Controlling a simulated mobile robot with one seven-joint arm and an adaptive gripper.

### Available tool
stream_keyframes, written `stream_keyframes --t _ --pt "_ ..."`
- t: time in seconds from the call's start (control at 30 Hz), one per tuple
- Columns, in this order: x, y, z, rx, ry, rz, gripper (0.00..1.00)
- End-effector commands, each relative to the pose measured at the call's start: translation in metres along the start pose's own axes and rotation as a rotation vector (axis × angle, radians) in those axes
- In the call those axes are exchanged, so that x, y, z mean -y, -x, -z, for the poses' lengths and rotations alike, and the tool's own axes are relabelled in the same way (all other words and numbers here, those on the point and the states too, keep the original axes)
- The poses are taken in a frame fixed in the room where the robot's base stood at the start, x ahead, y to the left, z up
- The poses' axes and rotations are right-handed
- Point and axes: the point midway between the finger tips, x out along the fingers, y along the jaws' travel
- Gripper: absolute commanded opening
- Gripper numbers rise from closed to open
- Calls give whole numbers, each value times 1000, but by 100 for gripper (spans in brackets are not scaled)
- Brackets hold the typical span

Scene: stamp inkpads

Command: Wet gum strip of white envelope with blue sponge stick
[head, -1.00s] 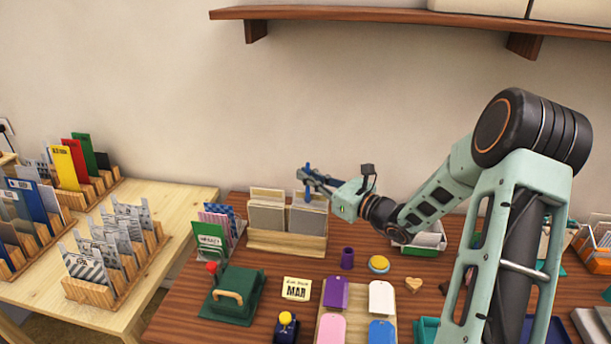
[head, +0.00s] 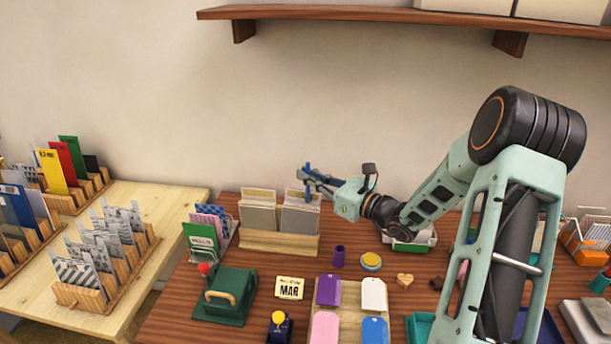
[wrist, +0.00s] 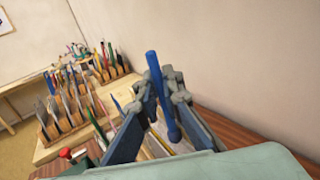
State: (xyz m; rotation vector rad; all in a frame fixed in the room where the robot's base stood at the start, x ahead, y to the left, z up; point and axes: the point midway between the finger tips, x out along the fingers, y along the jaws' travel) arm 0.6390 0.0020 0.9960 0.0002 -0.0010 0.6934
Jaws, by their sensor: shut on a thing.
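My gripper (head: 311,179) is shut on the blue sponge stick (head: 308,191), in front of the back wall and above the upright holder. In the wrist view the stick (wrist: 154,66) stands nearly upright between the fingertips (wrist: 161,86), its wider end lower down. The white envelope (head: 374,293) appears to be the white piece with a rounded top on the wooden board (head: 350,322). It lies right of a purple one and above a blue one, well below and right of my gripper. I cannot make out its gum strip.
A wooden holder with grey cards (head: 262,240) stands below my gripper. A green press (head: 225,297), a small purple cup (head: 338,257) and a round yellow-topped pad (head: 371,261) are on the table. Card racks (head: 110,262) fill the left table. A shelf (head: 350,13) hangs above.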

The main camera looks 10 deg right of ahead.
Motion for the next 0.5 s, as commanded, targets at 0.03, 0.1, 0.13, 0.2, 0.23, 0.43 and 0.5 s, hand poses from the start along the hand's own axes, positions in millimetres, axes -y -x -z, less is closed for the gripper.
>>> stream_keyframes --t 0.03,0.1,0.13,0.2,0.23,0.43,0.5 --pt "2 2 0 0 0 2 0" --pt "3 4 0 0 0 1 0" --pt "3 5 0 0 0 1 0" --pt "4 6 0 0 0 0 0" --pt "4 6 0 0 0 0 0" --pt "2 4 0 0 0 0 0" --pt "1 1 0 0 0 0 0"
